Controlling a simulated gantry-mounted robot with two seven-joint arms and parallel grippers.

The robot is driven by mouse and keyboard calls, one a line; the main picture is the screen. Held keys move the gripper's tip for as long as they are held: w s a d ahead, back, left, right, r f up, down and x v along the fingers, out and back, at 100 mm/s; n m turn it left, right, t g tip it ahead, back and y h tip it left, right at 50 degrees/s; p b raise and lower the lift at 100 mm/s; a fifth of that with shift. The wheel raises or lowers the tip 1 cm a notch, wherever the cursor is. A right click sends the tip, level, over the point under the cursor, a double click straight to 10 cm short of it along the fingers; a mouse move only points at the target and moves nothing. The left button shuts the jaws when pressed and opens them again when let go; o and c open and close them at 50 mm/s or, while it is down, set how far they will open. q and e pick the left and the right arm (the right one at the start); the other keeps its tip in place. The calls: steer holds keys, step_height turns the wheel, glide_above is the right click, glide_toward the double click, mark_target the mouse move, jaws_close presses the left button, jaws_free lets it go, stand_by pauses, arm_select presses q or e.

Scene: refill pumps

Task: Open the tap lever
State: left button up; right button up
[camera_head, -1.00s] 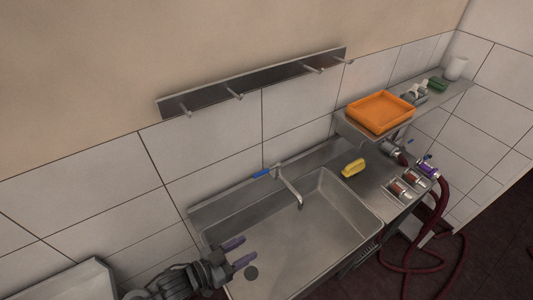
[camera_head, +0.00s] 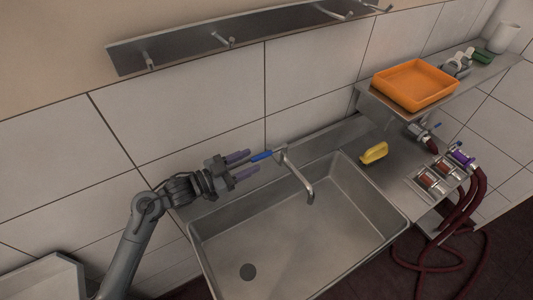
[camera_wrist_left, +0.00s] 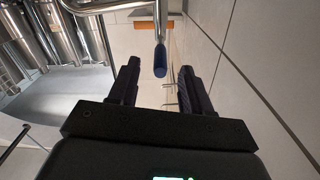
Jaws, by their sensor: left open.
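The tap (camera_head: 297,177) stands at the back rim of the steel sink (camera_head: 290,235), its curved spout over the basin. Its blue lever (camera_head: 261,156) points left along the wall. My left gripper (camera_head: 241,166) is open, its purple-grey fingers pointing right at the lever's free end. In the left wrist view the blue lever (camera_wrist_left: 160,62) lies ahead, roughly between the two open fingers (camera_wrist_left: 159,82). I see no contact between fingers and lever. My right gripper is not in view.
A yellow sponge-like object (camera_head: 374,153) lies right of the sink. An orange tray (camera_head: 416,84) sits on the shelf above it. Pump fittings with dark red hoses (camera_head: 476,195) stand at the right. A hook rail (camera_head: 235,38) is on the wall above the tap.

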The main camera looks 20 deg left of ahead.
mark_target(267, 152)
arm_select(q)
steer(key=x, duration=0.6)
steer(key=shift+w+d, duration=0.2)
steer(key=shift+w, duration=0.15)
jaws_close()
